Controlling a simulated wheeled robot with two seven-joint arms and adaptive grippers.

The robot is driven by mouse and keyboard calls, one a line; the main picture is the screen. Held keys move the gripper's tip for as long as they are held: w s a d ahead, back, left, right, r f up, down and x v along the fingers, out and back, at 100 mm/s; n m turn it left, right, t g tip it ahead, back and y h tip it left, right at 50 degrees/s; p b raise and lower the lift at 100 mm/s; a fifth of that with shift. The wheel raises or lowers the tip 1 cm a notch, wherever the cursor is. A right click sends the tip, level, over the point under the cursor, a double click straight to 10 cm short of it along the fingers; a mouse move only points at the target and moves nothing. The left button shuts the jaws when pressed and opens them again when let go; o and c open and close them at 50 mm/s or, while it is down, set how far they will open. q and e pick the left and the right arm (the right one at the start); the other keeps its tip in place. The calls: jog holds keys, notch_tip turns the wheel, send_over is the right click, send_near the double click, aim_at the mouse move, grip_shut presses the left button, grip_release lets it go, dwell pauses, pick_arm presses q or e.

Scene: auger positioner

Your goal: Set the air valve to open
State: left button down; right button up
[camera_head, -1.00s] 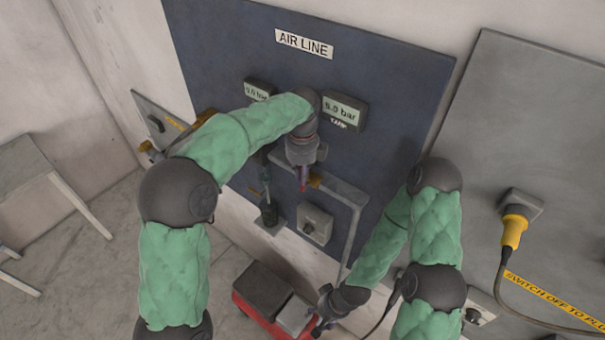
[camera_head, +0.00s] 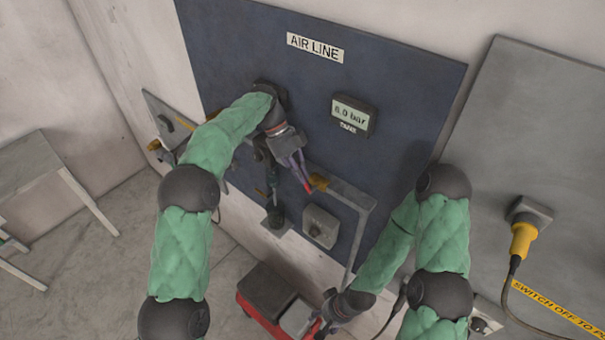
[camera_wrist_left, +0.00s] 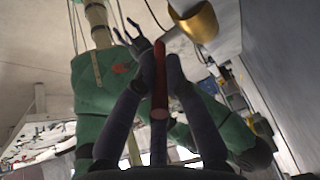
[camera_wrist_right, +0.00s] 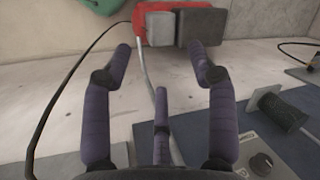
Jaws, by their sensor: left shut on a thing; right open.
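The air valve shows as a brass body (camera_head: 318,183) on the pipe in front of the blue panel, with a red lever (camera_head: 308,187) to its left. My left gripper (camera_head: 303,178) is shut on the red lever, coming from the upper left. The fingers partly hide the lever in the head view. My right gripper (camera_wrist_right: 163,60) is open and empty, low in front of the wall.
A "6.0 bar" display (camera_head: 352,116) hangs on the blue panel (camera_head: 410,90). The grey pipe (camera_head: 345,192) bends down right of the valve. A grey knob box (camera_head: 320,227) sits below. A red box (camera_wrist_right: 153,28) with grey parts is near my right gripper.

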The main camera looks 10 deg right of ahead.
aim_at(306, 185)
dwell(0.6)
